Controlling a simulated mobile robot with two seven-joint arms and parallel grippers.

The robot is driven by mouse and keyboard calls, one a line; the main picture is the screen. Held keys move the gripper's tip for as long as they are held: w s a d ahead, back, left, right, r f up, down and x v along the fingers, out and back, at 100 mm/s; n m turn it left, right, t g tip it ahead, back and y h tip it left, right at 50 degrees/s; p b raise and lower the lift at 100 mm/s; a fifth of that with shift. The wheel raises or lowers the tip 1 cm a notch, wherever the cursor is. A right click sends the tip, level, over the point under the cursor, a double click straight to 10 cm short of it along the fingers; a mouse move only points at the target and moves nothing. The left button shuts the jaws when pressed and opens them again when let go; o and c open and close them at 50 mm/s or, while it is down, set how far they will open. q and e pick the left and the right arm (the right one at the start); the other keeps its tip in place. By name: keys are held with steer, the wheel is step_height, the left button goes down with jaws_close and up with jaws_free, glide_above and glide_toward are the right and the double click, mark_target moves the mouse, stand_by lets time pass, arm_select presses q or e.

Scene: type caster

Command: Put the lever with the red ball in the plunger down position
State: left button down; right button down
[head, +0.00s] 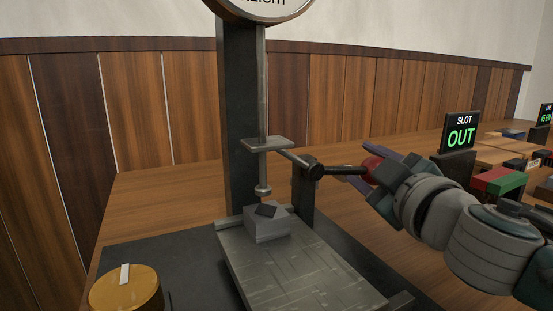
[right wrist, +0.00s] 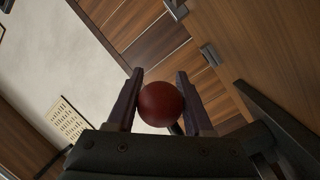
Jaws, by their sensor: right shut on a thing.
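The red ball (head: 372,166) is at the right end of a dark lever (head: 340,170), which is roughly level and turns on a black pivot post (head: 303,195). The lever's left end meets the plate of the plunger (head: 263,172). The plunger's round tip is just above a grey block (head: 266,226) with a dark piece on top; I cannot tell whether they touch. My right gripper (head: 362,168) is shut on the red ball; in the right wrist view the ball (right wrist: 161,104) sits between the two fingers. My left gripper is not in view.
A dark column (head: 240,110) carries a round dial (head: 262,8), cut off at the top. A grey bed plate (head: 290,272) lies below. A gold knob (head: 126,290) stands front left. A "SLOT OUT" sign (head: 460,132) and coloured blocks (head: 500,181) are at right.

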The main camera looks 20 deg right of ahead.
steer(key=shift+r, duration=0.15)
step_height(320, 180, up, 7)
steer(key=a+n+t+p, duration=0.1)
steer(key=n, duration=0.6)
steer(key=shift+f+n+t+y+p, duration=0.2)
steer(key=shift+n+t+y+p, duration=0.1)
steer(key=shift+y+p, duration=0.1)
steer(key=shift+r, duration=0.1)
steer(key=shift+c, duration=1.5)
jaws_free()
steer(key=shift+s, duration=0.1)
